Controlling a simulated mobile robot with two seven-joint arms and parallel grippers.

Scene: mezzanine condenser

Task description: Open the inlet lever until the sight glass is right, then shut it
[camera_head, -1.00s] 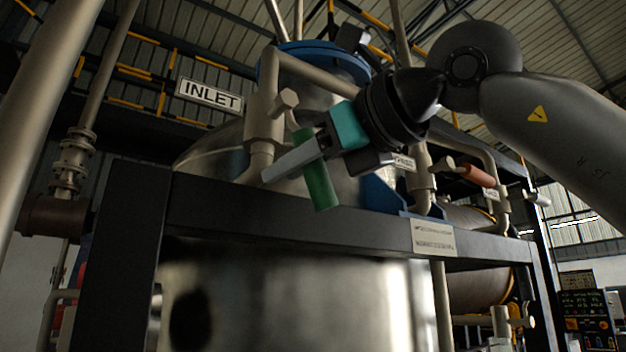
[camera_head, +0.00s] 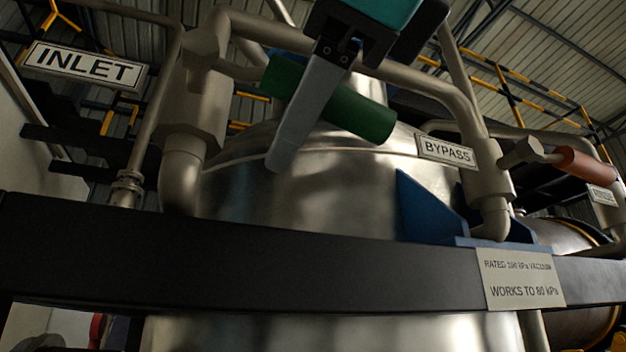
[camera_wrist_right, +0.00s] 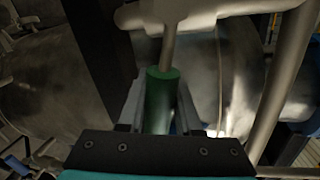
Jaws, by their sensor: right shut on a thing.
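The inlet lever has a green cylindrical handle (camera_head: 362,115), seen below and right of the grey inlet valve body (camera_head: 192,100). The INLET sign (camera_head: 85,67) is to the left. My right gripper (camera_head: 288,130) is shut around the handle, with one grey finger across its near side in the head view. The handle slants down to the right there. In the right wrist view the green handle (camera_wrist_right: 160,98) sits between both fingers, and its stem runs up to a pale pipe fitting. I cannot make out a sight glass. My left gripper is not in view.
A black frame beam (camera_head: 230,255) crosses in front of the shiny metal vessel (camera_head: 330,190). A BYPASS sign (camera_head: 446,150) and a lever with an orange-brown handle (camera_head: 585,165) are at the right. A rating plate (camera_head: 520,280) hangs on the beam. Pipes surround the lever.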

